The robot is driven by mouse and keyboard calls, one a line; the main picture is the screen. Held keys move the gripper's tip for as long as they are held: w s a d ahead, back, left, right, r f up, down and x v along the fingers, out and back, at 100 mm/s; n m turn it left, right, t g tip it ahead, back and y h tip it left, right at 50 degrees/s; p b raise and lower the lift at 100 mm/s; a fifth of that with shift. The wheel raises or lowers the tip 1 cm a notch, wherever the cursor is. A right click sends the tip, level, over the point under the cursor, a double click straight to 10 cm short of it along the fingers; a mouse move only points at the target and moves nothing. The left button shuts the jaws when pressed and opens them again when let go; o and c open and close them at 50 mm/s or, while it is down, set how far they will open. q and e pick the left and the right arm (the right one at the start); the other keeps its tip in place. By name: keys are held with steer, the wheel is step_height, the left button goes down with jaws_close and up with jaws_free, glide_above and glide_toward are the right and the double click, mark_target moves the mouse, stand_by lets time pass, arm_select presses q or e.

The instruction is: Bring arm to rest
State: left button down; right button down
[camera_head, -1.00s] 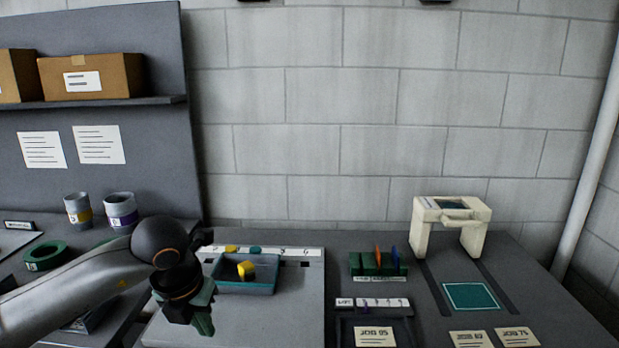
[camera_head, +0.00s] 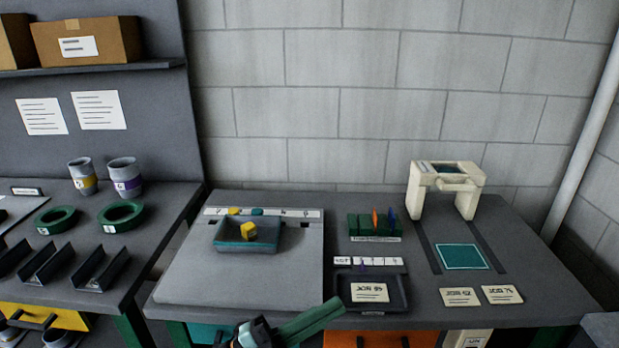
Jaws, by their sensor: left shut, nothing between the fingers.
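My left gripper (camera_head: 322,312) is at the bottom middle of the head view, in front of the bench's front edge. Its green fingers are shut and empty, pointing right and slightly up, just left of the dark tray (camera_head: 372,306). Most of the arm behind it is out of frame. My right gripper cannot be made out.
A grey bin (camera_head: 230,246) with a yellow block (camera_head: 248,230) stands on a pale board (camera_head: 185,285). A cream frame (camera_head: 466,200) stands at right, behind a teal square (camera_head: 463,257). Green rings (camera_head: 121,215) and black channel pieces (camera_head: 48,262) lie on the left bench.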

arm_select(q)
steer(key=a+f+n+t+y+p, duration=0.1)
steer(key=a+f+n+t+y, duration=0.3)
steer(key=a+f+n+y, duration=0.35)
steer(key=a+f+n+t+y, duration=0.4)
steer(key=a+f+n+y, duration=0.15)
steer(key=f+n, duration=0.4)
steer(key=s+a+f+n+g+y, duration=0.2)
steer(key=s+a+f+n+g, duration=0.1)
steer(key=s+f, duration=0.3)
steer(key=s+a+f+n+g+y+p, duration=0.1)
steer(key=s+a+f+n+g+y, duration=0.1)
steer(key=s+f, duration=0.5)
steer(key=shift+s+a+f+n+g+y, duration=0.25)
steer(key=shift+a+f+n+g+y, duration=0.2)
steer(key=shift+f+g, duration=0.4)
steer(key=shift+r, duration=0.1)
